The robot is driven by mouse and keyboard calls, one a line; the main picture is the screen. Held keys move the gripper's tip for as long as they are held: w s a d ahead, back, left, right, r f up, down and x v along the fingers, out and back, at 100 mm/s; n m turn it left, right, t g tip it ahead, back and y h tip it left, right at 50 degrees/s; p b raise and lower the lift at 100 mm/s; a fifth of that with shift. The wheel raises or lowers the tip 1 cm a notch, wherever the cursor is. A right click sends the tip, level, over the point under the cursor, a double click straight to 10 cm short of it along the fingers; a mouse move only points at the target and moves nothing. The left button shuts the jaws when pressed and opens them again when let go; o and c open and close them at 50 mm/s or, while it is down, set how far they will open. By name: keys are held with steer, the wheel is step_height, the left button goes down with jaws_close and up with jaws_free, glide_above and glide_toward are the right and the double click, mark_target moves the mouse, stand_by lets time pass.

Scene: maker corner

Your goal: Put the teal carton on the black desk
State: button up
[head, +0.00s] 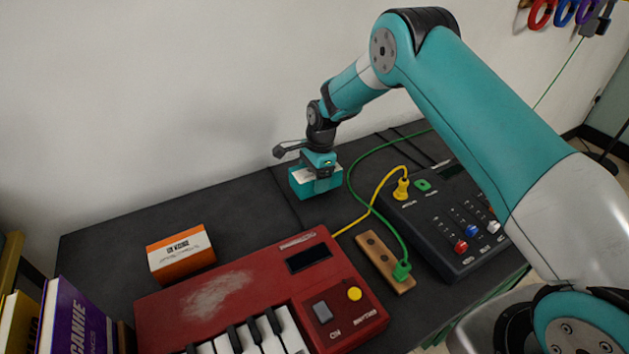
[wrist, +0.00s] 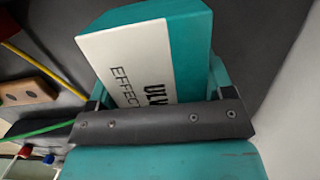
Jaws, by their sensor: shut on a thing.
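The teal carton (head: 316,184) is a small box with a white label face, at the back of the black desk (head: 110,240) in the head view. My gripper (head: 318,166) is above it, shut on it from the top. In the wrist view the carton (wrist: 150,60) sits between the fingers, its white face with dark lettering toward the camera. The carton's underside is hidden, so I cannot tell whether it touches the desk or hangs just above it.
A red keyboard (head: 215,290) fills the front of the desk. An orange and white box (head: 180,253) stands left. A wooden block (head: 385,262), yellow and green cables and a dark mixer (head: 440,225) lie to the right. The desk's back left is clear.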

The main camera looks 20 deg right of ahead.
steer(key=shift+f, duration=0.95)
steer(key=shift+f, duration=0.2)
steer(key=o, duration=1.1)
steer(key=r, duration=0.4)
steer(key=d+r+b, duration=0.1)
steer(key=r, duration=0.7)
steer(key=shift+w+d+r, duration=0.1)
steer(key=shift+d+r, duration=0.15)
steer(key=shift+d, duration=0.05)
steer(key=s+a+r+n+y, duration=0.1)
steer(key=s+a+r+n, duration=0.2)
steer(key=s+r+n, duration=0.65)
steer(key=s+a+r+n, duration=0.3)
steer(key=s+r+n, duration=0.3)
steer(key=s, duration=0.7)
steer(key=s+n, duration=0.2)
steer(key=s, duration=0.3)
steer(key=s+r+n+y, duration=0.1)
steer(key=s+n, duration=0.2)
steer(key=s, duration=0.2)
steer(key=s+n, duration=0.2)
steer(key=s, duration=0.3)
steer(key=shift+s+d+r+n, duration=0.15)
steer(key=shift+s+r+n, duration=0.1)
steer(key=shift+s+r, duration=0.1)
